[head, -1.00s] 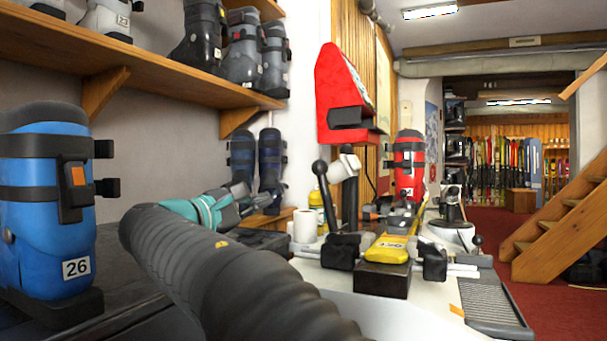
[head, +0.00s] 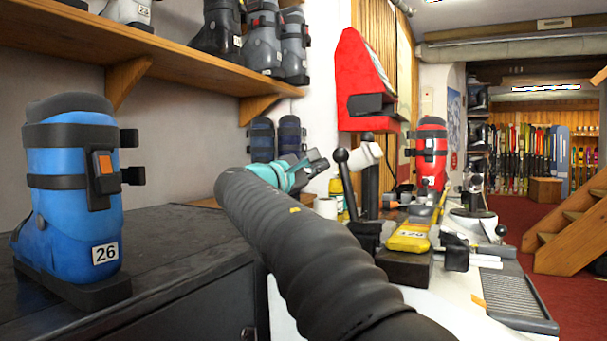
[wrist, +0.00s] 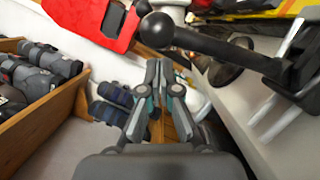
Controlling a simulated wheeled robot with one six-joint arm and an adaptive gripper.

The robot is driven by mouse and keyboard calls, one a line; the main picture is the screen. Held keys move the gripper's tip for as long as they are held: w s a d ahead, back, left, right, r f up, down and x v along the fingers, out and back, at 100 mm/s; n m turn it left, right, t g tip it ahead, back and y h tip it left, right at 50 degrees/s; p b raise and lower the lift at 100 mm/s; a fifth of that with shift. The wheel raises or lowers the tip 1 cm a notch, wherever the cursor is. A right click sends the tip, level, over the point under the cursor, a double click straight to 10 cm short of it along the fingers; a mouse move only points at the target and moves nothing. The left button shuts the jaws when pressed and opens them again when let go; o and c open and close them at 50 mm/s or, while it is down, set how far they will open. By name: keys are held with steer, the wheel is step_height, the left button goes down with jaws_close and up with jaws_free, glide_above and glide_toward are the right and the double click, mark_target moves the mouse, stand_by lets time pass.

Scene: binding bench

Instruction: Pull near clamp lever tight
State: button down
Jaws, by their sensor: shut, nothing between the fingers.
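The near clamp lever (head: 349,190) is a black rod with a round ball knob. In the head view it stands nearly upright from a black clamp block (head: 370,236) beside the yellow ski (head: 410,238). In the wrist view the lever (wrist: 215,48) crosses the upper part, with its knob at the left and the clamp block (wrist: 302,72) at the right. My gripper (head: 320,162), teal and grey, is left of the knob in the head view. Its fingers (wrist: 159,68) also show in the wrist view, shut and empty, below the knob in the picture and not visibly touching it.
A blue boot (head: 72,190) stands on the dark bench (head: 185,240) at left. A red machine (head: 365,85), a white roll (head: 326,208) and a yellow bottle (head: 337,192) are behind the lever. A second clamp block (head: 455,250) is right of the ski. A grey ribbed tray (head: 515,295) lies at right.

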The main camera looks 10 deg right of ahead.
mark_target(347, 158)
steer(key=shift+d+r, duration=0.2)
steer(key=shift+d, duration=0.25)
steer(key=shift+s+d+r+m, duration=0.45)
steer(key=shift+s+d+m, duration=0.2)
steer(key=shift+d+m, duration=0.2)
steer(key=d+m, duration=0.1)
steer(key=s+d+m, duration=0.1)
steer(key=s+m+g+b, duration=0.1)
steer(key=shift+d+r+y, duration=0.3)
steer(key=shift+d, duration=0.1)
steer(key=shift+s+d+m+g+b, duration=0.2)
steer(key=shift+s+d+m, duration=0.2)
steer(key=shift+d+m, duration=0.15)
steer(key=shift+s+d+m+g+b, duration=0.1)
steer(key=shift+s+d+m+b, duration=0.1)
steer(key=shift+s+d+m, duration=0.3)
steer(key=shift+w, duration=0.1)
